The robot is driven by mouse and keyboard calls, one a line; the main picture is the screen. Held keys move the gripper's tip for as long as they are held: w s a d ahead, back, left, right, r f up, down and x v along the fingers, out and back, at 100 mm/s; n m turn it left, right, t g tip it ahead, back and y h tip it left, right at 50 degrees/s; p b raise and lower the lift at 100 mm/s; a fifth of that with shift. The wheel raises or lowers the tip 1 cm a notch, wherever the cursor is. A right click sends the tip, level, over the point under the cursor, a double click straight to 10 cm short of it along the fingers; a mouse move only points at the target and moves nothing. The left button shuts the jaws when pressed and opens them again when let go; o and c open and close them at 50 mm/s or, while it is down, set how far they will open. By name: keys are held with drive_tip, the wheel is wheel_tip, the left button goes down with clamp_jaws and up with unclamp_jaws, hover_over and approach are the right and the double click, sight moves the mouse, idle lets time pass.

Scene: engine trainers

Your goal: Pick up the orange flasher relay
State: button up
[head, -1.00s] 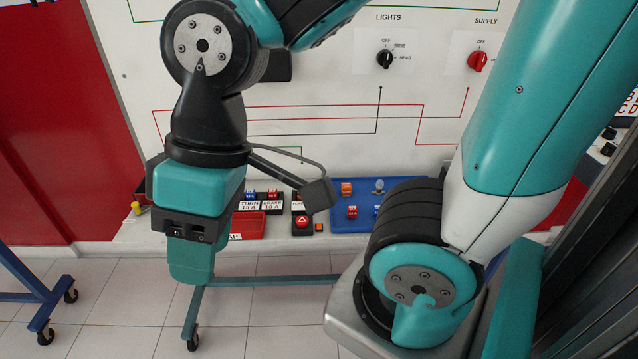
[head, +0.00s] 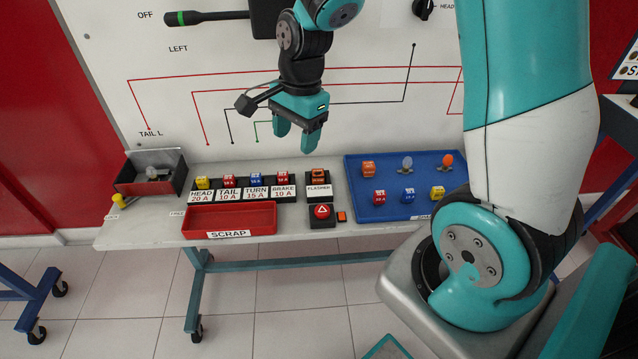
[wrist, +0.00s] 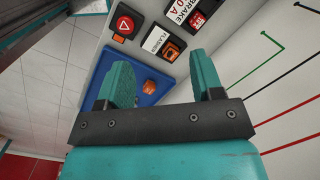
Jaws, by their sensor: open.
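An orange flasher relay (head: 318,174) sits in the black socket labelled FLASHER on the bench; it shows in the wrist view (wrist: 171,51) too. My gripper (head: 297,142) is open and empty, above the back of the bench near the FLASHER socket. Its two teal fingers show in the wrist view (wrist: 162,68), apart, with neither orange block touched.
The blue tray also holds a clear bulb (head: 407,163), an orange bulb (head: 446,160) and small fuses. Fuse sockets (head: 255,182) line up left of FLASHER. A red scrap bin (head: 230,217) and red hazard button (head: 322,211) stand in front. The upright panel (head: 230,100) rises behind.

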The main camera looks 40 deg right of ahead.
sight(322, 172)
drive_tip(key=w+d+f+m, duration=0.1)
drive_tip(key=d+f+m, duration=0.5)
drive_tip(key=w+d+f+m+h+b, duration=0.1)
drive_tip(key=d+f+m, duration=0.1)
drive_tip(key=d+f, duration=0.1)
drive_tip(key=shift+w+m+g, duration=0.3)
drive_tip(key=shift+w+m, duration=0.05)
drive_tip(key=shift+m, duration=0.05)
drive_tip(key=f, duration=0.7)
drive_tip(key=shift+w+a+f, duration=0.15)
drive_tip(key=shift+w, duration=0.05)
drive_tip(key=c, duration=1)
